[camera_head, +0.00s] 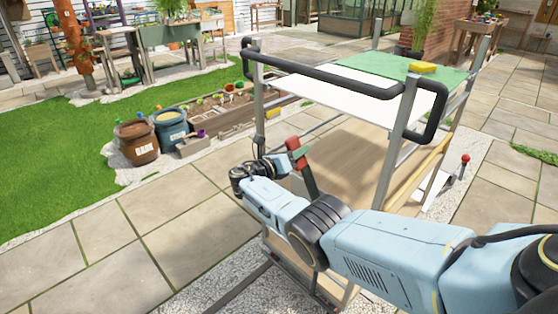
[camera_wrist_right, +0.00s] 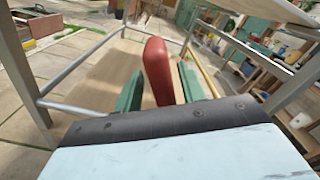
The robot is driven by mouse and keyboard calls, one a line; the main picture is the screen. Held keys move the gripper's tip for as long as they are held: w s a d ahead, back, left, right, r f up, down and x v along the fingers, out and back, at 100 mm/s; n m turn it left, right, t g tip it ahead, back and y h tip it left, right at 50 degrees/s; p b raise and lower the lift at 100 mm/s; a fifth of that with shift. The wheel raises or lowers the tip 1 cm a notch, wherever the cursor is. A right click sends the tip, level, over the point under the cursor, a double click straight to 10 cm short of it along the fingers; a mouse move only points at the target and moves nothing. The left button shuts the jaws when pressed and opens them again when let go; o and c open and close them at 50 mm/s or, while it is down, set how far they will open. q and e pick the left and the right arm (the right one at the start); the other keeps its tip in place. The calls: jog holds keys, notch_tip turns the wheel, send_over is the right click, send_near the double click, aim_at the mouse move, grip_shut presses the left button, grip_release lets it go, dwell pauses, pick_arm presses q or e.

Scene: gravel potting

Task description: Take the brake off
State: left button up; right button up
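The cart (camera_head: 385,185) stands in front of me with a black push handle (camera_head: 325,74). A lever with a red grip (camera_head: 293,144) and a dark stem rises at its near side, leaning. The red grip shows large in the right wrist view (camera_wrist_right: 157,65). My right gripper (camera_head: 291,158) reaches it from below, its green fingers on either side of the red grip, with narrow gaps visible. It looks open and not clamped. Whether the grip is fully between the fingertips or just beyond them is hard to tell. My left gripper is not in view.
A second lever with a red knob (camera_head: 465,158) stands at the cart's right side. The cart's top carries a green mat (camera_head: 380,68) and a yellow block (camera_head: 422,67). Pots (camera_head: 137,142) and a planter box stand left, beyond clear paving.

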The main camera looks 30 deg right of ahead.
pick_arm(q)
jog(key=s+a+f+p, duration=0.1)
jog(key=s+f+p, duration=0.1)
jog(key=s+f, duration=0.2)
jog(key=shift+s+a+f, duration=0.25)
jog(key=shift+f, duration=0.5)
pick_arm(e)
jog(key=s+a, duration=0.2)
jog(key=a, duration=1)
jog(key=shift+s, duration=0.2)
jog(key=shift+a, duration=0.1)
